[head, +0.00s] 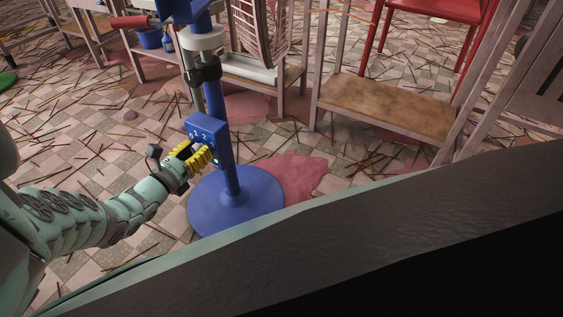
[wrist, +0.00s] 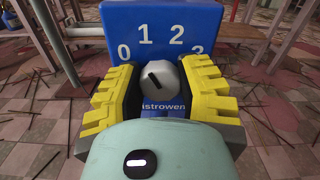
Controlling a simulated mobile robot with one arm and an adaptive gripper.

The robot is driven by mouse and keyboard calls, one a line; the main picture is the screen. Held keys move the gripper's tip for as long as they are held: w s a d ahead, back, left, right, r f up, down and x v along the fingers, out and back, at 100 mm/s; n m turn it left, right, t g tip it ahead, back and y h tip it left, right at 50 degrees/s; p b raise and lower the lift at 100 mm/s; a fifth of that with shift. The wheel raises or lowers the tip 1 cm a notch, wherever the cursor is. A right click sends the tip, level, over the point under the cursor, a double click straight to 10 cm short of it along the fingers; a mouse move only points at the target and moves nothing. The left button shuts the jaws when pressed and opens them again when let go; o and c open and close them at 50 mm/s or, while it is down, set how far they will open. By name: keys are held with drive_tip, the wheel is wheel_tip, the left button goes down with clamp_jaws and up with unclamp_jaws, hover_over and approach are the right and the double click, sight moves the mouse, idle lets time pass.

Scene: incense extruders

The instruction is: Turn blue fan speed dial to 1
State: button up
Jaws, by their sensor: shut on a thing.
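The blue fan stand (head: 237,205) has a round base on the floor, an upright pole and a blue control box (head: 226,149). In the wrist view the blue box (wrist: 165,22) carries the numbers 0, 1, 2 and 3 in an arc above a white dial (wrist: 169,76). The dial's short black mark slants up and left, roughly toward the 1. My gripper (head: 202,157) has yellow ridged fingers and reaches the box front from the left. In the wrist view my gripper (wrist: 164,88) is shut on the dial, one finger on each side. The fingers partly hide the 3 and the lettering below.
A wooden table or bench (head: 390,107) stands right of the fan, with a red chair (head: 425,12) behind it. Thin sticks and pink stains cover the tiled floor. A large dark edge fills the lower right of the head view.

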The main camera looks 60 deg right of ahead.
drive_tip(key=shift+m+p, duration=0.45)
drive_tip(key=shift+m, duration=0.35)
clamp_jaws()
drive_tip(key=o, duration=1.2)
unclamp_jaws()
drive_tip(key=shift+a, duration=0.1)
drive_tip(key=a, duration=0.8)
drive_tip(key=s+a, duration=0.1)
drive_tip(key=a, duration=0.3)
drive_tip(key=shift+d, duration=0.15)
